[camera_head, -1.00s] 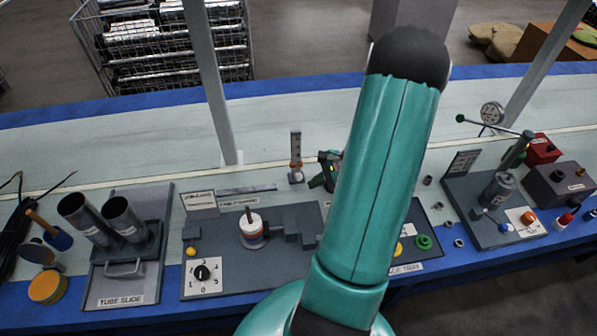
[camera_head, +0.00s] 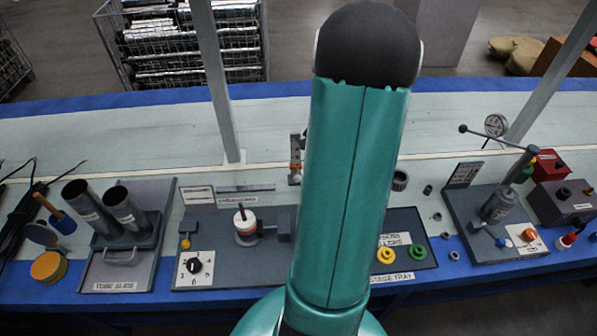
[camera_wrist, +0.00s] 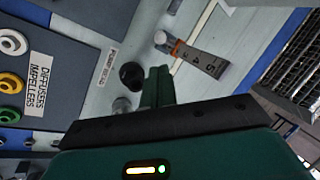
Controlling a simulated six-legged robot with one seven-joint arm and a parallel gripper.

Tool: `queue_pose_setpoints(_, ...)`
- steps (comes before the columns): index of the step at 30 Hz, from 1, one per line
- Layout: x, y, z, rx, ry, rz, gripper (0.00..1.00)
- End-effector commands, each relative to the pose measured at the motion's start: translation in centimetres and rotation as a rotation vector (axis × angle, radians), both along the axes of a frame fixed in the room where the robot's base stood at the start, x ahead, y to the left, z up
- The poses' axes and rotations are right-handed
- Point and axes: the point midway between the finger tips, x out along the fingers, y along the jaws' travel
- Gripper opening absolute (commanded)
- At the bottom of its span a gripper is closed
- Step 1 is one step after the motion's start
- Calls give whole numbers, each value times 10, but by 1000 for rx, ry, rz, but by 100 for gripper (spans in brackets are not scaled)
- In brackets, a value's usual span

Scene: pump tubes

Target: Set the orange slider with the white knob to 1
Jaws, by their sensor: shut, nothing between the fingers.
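An upright grey scale with an orange slider (camera_head: 295,168) stands at the back of the bench in the head view, just left of my arm. It also shows in the wrist view, where the orange slider (camera_wrist: 178,47) sits near one end of the marked grey plate (camera_wrist: 203,60). A pale end piece lies beyond the orange; I cannot tell if it is the white knob. The scale numbers are too small to read. My gripper (camera_wrist: 158,73) is shut and empty, apart from the slider, to its lower left in the wrist view. My arm hides it in the head view.
A dark round part (camera_wrist: 132,76) lies close beside my fingers. The stage tray holds a yellow ring (camera_head: 386,255) and a green ring (camera_head: 417,253).

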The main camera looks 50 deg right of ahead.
Motion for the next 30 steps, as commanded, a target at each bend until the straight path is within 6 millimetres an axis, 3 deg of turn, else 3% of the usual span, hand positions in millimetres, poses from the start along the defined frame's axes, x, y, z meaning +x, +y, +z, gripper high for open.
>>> queue_pose_setpoints(7, 7, -2, -22, 2, 1, -6, 0)
queue_pose_setpoints(21, 40, -4, -103, 3, 1, -3, 0)
queue_pose_setpoints(30, 51, -5, -128, 0, 0, -2, 0)
